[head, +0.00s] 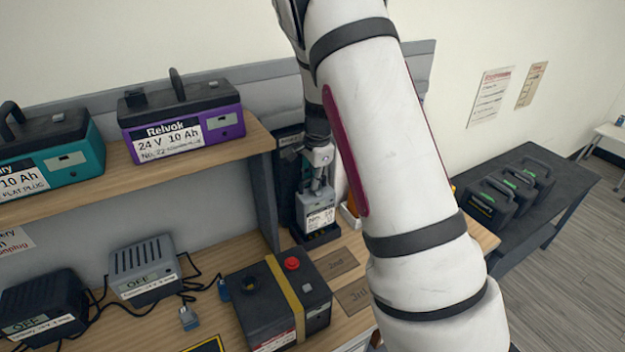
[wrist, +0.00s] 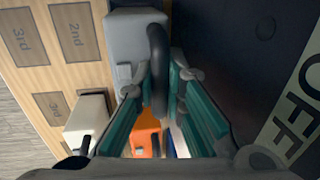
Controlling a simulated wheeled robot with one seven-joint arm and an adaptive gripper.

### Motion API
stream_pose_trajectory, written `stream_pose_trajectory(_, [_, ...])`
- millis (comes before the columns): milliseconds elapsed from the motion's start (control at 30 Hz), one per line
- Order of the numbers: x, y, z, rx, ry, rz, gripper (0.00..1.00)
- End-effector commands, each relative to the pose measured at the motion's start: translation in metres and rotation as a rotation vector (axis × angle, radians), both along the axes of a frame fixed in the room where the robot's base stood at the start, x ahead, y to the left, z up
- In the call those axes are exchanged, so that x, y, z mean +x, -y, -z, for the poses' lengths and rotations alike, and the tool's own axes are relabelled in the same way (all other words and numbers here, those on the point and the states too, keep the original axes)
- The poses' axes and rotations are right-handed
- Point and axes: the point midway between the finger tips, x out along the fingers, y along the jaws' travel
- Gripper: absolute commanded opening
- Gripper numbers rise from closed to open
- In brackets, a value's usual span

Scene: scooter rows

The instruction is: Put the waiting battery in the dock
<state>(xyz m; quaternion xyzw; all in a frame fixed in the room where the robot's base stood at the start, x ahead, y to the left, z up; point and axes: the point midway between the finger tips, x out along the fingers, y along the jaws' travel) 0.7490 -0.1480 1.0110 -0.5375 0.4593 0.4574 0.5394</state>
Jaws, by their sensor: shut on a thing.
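The grey battery (head: 318,216) with a white label stands upright at the black dock (head: 289,165), in front of its tall back and over its base. I cannot tell whether it is fully seated. My gripper (head: 320,182) is above the battery, shut on its black handle. In the wrist view the handle (wrist: 157,65) lies between the teal finger pads of my gripper (wrist: 158,95), and the grey battery top (wrist: 135,38) shows beyond. My arm hides part of the area right of the dock.
Teal (head: 60,150) and purple (head: 185,120) batteries stand on the shelf. Two chargers (head: 145,268) (head: 42,305) read OFF. Several black packs (head: 490,205) stand at right.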

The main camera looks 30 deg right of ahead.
Motion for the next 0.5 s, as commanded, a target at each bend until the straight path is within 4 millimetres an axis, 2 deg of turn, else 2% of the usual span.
stream_pose_trajectory(500, [0.0015, 0.0005, 0.0046, -0.001, 0.005, 0.0, 0.0])
